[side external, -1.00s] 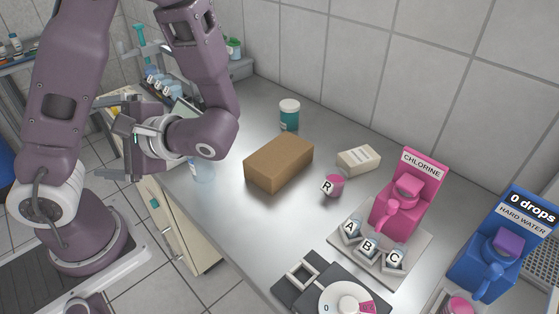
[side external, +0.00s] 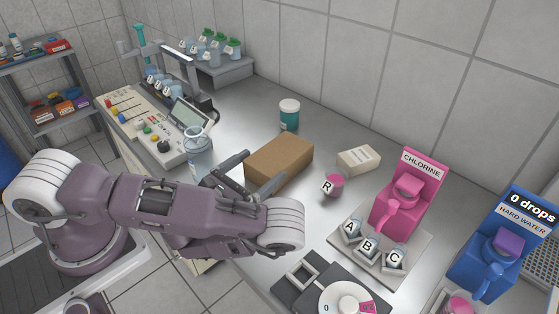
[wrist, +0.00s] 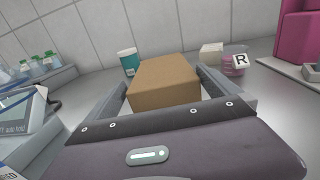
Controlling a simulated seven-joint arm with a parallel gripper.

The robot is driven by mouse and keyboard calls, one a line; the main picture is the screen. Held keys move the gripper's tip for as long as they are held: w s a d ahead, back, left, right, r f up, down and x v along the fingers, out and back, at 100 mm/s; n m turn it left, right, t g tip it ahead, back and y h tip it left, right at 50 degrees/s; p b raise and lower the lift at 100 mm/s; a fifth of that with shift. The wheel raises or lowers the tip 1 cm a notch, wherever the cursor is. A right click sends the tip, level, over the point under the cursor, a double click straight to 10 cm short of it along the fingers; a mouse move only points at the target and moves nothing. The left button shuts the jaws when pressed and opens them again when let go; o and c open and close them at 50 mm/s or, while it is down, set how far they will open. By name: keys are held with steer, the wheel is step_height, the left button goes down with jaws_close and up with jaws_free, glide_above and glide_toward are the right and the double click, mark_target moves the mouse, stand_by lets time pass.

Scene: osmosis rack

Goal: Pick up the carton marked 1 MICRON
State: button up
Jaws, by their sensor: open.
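A plain brown carton (side external: 279,158) lies flat on the steel bench. It also shows in the wrist view (wrist: 168,80), straight ahead of my gripper. No 1 MICRON marking is readable on the faces I see. My gripper (wrist: 163,84) is open and empty, low over the bench, with one finger on each side of the carton as seen from the wrist. In the side view my gripper (side external: 248,182) is at the carton's near left side. I cannot tell how far the fingers overlap it; my arm hides part of that area.
A teal jar (side external: 289,115) stands behind the carton. A cream box (side external: 358,160) and a pink pot marked R (side external: 333,186) are to its right. A clear bottle (side external: 198,155) and a control panel (side external: 160,130) are left. Pink CHLORINE (side external: 408,190) and blue HARD WATER (side external: 500,250) stands are farther right.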

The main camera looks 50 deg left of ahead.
mark_target(275, 156)
steer(key=w, duration=0.6)
steer(key=shift+w+a, duration=0.1)
steer(key=shift+a, duration=0.05)
steer(key=c, duration=1.3)
